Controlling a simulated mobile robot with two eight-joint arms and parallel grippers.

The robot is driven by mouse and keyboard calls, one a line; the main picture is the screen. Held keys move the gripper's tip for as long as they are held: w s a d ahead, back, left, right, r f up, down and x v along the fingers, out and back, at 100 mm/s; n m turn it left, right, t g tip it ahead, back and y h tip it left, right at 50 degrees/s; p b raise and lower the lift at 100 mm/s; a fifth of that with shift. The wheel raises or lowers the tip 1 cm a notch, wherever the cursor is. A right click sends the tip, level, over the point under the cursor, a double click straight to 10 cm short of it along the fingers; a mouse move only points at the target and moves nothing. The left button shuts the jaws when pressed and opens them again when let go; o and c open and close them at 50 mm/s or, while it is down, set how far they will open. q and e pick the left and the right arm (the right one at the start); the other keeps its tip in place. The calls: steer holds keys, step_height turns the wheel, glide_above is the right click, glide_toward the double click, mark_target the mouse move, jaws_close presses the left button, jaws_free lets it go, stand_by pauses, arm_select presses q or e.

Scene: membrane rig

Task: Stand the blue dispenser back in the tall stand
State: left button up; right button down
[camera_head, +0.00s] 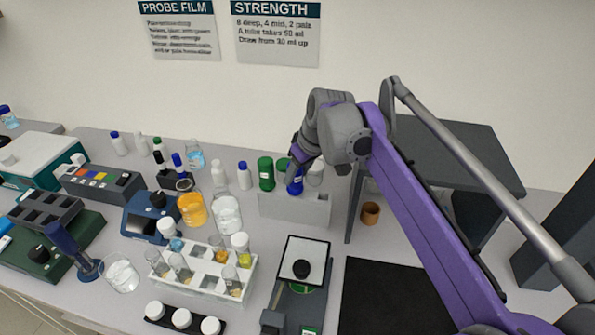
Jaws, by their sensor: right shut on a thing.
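The blue dispenser (295,187) shows as a short dark-blue body just under my right gripper (297,170), at the left part of a pale grey upright stand (295,211). My right gripper is shut on it, and the fingers hide its upper part. I cannot tell whether its lower end is inside the stand or behind its front wall. My left gripper is not in view.
A black mat (385,300) lies in front, bare where visible.

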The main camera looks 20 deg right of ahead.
steer(key=shift+c, duration=1.5)
jaws_free()
steer(key=p+v, duration=0.1)
steer(key=v, duration=0.9)
steer(key=shift+s+r, duration=0.2)
steer(key=shift+r, duration=0.15)
